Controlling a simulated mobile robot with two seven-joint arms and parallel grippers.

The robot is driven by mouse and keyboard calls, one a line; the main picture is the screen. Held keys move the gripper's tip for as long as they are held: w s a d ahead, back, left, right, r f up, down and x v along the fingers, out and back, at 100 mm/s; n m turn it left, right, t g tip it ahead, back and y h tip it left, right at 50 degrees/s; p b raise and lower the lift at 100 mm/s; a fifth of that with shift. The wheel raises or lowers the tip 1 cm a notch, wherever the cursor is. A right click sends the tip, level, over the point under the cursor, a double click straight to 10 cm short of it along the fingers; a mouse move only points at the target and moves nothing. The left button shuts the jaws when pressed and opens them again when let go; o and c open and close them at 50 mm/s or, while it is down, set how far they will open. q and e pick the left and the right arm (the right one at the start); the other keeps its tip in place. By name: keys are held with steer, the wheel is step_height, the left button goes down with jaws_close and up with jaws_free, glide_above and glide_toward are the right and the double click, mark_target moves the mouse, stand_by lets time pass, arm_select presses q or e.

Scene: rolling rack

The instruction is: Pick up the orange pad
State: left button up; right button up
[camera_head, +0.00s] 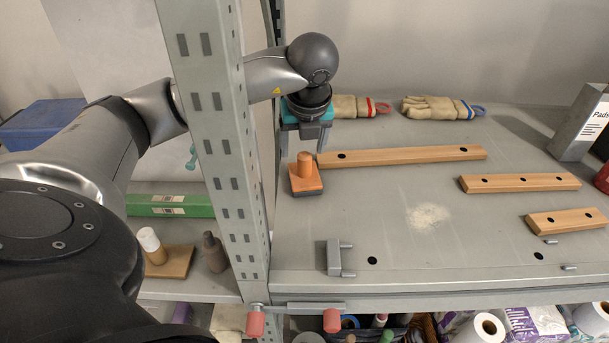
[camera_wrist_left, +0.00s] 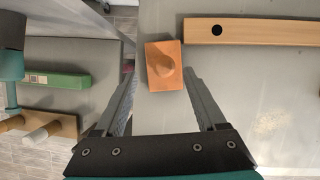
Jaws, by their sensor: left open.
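My left gripper (camera_head: 305,146) is open and empty, above and slightly behind the pad in the head view. In the left wrist view its fingers (camera_wrist_left: 160,88) point towards the pad, one on each side. I cannot tell the exact height between them. My right gripper is not in view.
A long wooden strip with holes (camera_head: 405,156) lies close to the pad's right. The perforated rack post (camera_head: 212,125) stands left of the pad. Work gloves (camera_head: 440,107) lie at the back. A grey bracket (camera_head: 336,258) lies at the front. The shelf's middle is mostly clear.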

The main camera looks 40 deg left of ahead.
mark_target(305, 155)
arm_select(q)
steer(key=x, duration=0.5)
steer(key=shift+w+d, duration=0.15)
steer(key=shift+w, duration=0.05)
jaws_close()
stand_by(0.4)
